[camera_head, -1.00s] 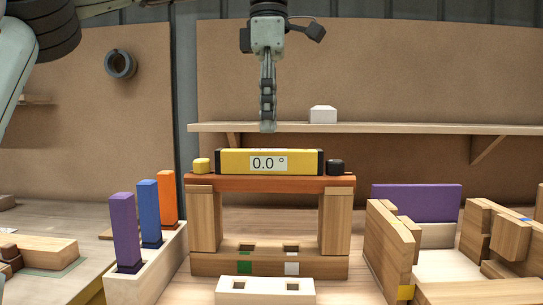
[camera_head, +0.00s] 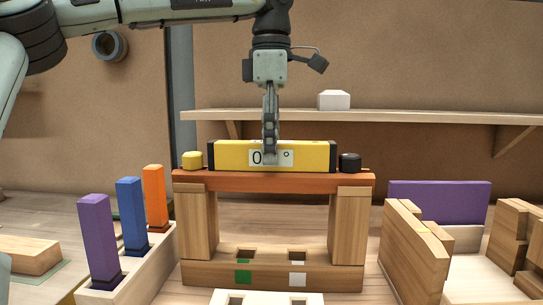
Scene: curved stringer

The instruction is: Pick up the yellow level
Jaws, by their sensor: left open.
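The yellow level (camera_head: 225,155), with black ends and a white display, lies along the orange-red beam (camera_head: 215,181) that bridges two wooden posts. My left gripper (camera_head: 270,157) points straight down at the middle of the level, seen edge-on. It is open, with a finger in front of the level's face covering part of the display. The other finger is hidden, and I cannot tell whether the finger touches the level. My right gripper is not in view.
A yellow block (camera_head: 192,160) and a black knob (camera_head: 349,162) sit on the beam beside the level's ends. A shelf (camera_head: 430,117) with a white block (camera_head: 334,99) is behind. Purple, blue and orange blocks (camera_head: 131,215) stand at left; wooden pieces (camera_head: 414,250) stand at right.

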